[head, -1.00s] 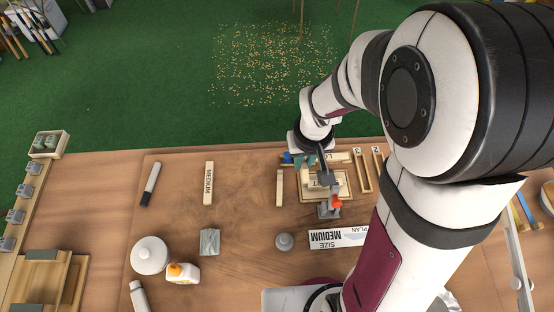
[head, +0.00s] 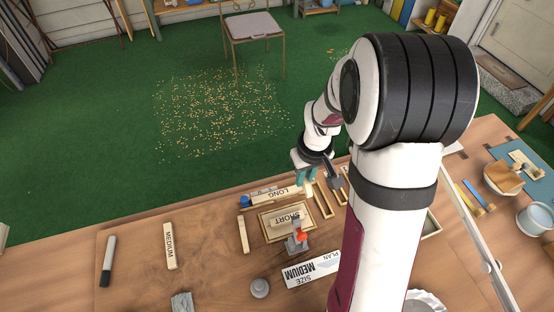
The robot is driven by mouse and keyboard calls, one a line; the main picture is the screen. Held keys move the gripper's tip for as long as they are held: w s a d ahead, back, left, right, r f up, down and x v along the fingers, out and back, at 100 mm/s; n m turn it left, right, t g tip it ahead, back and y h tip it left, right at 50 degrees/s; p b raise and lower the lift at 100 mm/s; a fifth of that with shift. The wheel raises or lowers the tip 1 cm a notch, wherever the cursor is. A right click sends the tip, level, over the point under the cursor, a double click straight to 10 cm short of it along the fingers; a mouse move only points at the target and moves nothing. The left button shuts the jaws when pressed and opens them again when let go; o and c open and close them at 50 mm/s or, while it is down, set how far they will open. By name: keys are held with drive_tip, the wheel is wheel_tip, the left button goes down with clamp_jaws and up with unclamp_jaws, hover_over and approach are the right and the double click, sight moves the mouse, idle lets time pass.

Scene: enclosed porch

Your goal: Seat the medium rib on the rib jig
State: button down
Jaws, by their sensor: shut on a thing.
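The medium rib (head: 170,246), a pale wooden bar marked MEDIUM, lies on the workbench at the left, well apart from my gripper. The rib jig (head: 264,226) is a pale wooden frame on a base near the bench middle. A piece marked SHORT (head: 287,219) shows at the jig; how it sits is unclear. A grey clamp with a red-orange tip (head: 301,236) stands at its front edge. My gripper (head: 306,175), with teal fingers, is behind and right of the jig, near the bench's back edge. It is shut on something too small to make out.
A bar marked LONG (head: 272,196) lies behind the jig. Narrow wooden frames (head: 322,201) stand to the right. A card reading SIZE MEDIUM PLAN (head: 312,270) and a grey knob (head: 260,288) are in front. A marker (head: 107,261) lies far left. Bench around the medium rib is clear.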

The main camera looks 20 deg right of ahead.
drive_tip(key=d+f, duration=0.2)
drive_tip(key=d, duration=0.9)
drive_tip(key=shift+f, duration=0.15)
drive_tip(key=shift+f, duration=2.5)
drive_tip(key=shift+f, duration=0.65)
drive_tip(key=shift+c, duration=0.7)
unclamp_jaws()
wheel_tip(320, 180, up, 7)
drive_tip(key=shift+s, duration=0.45)
